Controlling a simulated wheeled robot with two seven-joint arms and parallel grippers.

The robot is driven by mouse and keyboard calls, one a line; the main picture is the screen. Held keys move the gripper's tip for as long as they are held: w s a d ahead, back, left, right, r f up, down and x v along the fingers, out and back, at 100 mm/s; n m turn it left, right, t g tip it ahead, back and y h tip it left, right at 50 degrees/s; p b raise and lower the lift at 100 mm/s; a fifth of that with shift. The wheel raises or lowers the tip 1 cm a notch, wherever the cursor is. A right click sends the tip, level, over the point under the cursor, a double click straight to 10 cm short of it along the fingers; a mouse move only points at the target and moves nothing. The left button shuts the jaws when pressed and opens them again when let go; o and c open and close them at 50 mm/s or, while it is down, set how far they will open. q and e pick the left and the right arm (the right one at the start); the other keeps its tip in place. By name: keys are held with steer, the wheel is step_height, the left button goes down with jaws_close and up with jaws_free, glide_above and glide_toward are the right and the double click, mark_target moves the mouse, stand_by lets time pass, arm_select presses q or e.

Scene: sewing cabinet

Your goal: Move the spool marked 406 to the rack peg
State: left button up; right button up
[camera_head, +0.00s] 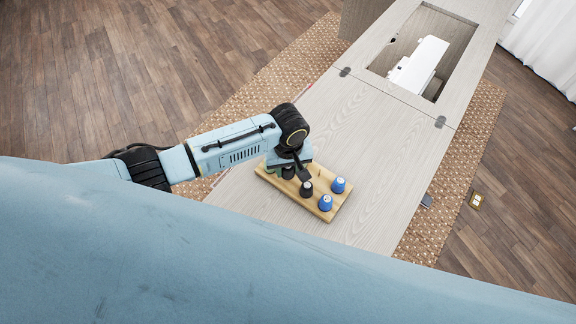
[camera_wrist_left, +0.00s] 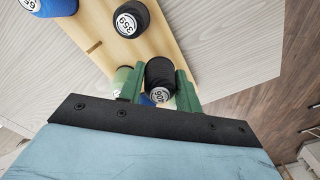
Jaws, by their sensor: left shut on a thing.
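A black spool (camera_wrist_left: 160,78) with a white label that appears upside down and seems to read 406 is in the left wrist view. My left gripper (camera_wrist_left: 159,88) is shut on it, with a green finger on each side. In the head view my left gripper (camera_head: 287,172) is low over the left end of the wooden rack (camera_head: 318,212). I cannot tell whether the held spool touches the rack. A thin bare peg (camera_head: 319,172) stands near the rack's far edge; it also shows in the left wrist view (camera_wrist_left: 94,48). My right gripper is out of view.
A black spool marked 359 (camera_wrist_left: 131,18) stands on the rack, with two blue spools (camera_head: 338,185) (camera_head: 325,202) at its right end. A green spool (camera_wrist_left: 122,78) is close beside the gripper. The pale cabinet top (camera_head: 385,140) is clear; a sewing machine (camera_head: 419,64) sits in an opening.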

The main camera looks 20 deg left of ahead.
arm_select(q)
steer(key=shift+f+b, duration=0.3)
steer(key=shift+f, duration=0.75)
steer(key=o, duration=1)
step_height(320, 180, up, 14)
steer(key=shift+f+p, duration=0.25)
steer(key=shift+p, duration=0.8)
